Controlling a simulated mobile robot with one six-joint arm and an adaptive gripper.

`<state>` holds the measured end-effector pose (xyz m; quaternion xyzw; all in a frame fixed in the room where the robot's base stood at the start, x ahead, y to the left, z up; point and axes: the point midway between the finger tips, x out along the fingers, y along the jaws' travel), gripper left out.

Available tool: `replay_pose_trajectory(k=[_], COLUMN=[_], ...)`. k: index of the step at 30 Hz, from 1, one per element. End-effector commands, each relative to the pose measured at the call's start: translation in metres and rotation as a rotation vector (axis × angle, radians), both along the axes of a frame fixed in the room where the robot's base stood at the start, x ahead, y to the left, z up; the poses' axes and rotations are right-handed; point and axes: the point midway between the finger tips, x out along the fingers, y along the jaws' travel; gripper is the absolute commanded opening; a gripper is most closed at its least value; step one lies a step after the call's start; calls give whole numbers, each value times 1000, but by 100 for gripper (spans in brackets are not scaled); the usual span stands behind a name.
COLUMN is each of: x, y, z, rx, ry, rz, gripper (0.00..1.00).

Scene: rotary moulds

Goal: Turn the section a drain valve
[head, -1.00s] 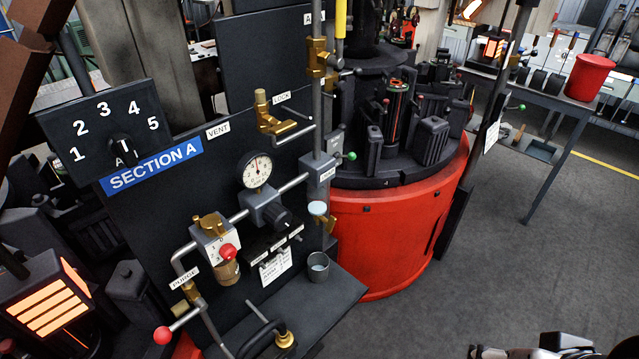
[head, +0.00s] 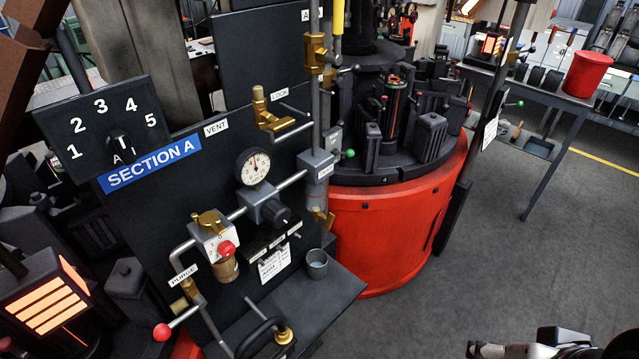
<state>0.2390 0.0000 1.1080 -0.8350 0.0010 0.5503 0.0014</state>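The section A panel (head: 185,235) carries a blue "SECTION A" sign (head: 150,166) in the head view. On its right side a grey block (head: 317,163) with a small, hard-to-read label joins the upright pipe, and a grey bowl (head: 317,192) hangs below it. A small brass fitting (head: 324,217) under the bowl appears to be the drain valve; its handle position is too small to tell. A grey cup (head: 317,263) stands below on the shelf. Part of my arm shows at the bottom right edge, far from the panel; my gripper's fingers are not visible.
A pressure gauge (head: 252,167), a red-knobbed purge lever (head: 162,332) and a green-knobbed lever (head: 349,154) stick out nearby. The red round base (head: 390,235) of the mould machine stands just right of the panel. Grey floor (head: 470,270) is clear on the right.

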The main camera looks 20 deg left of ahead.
Motion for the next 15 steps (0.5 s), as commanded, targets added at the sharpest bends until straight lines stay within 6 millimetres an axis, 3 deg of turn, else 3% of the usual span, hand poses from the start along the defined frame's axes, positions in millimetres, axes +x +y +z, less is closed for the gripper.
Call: replay_pose_trajectory(k=[5, 10, 15], x=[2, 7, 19], y=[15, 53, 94], z=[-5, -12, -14], rx=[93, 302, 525], ry=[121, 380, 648], rz=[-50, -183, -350], gripper=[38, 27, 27])
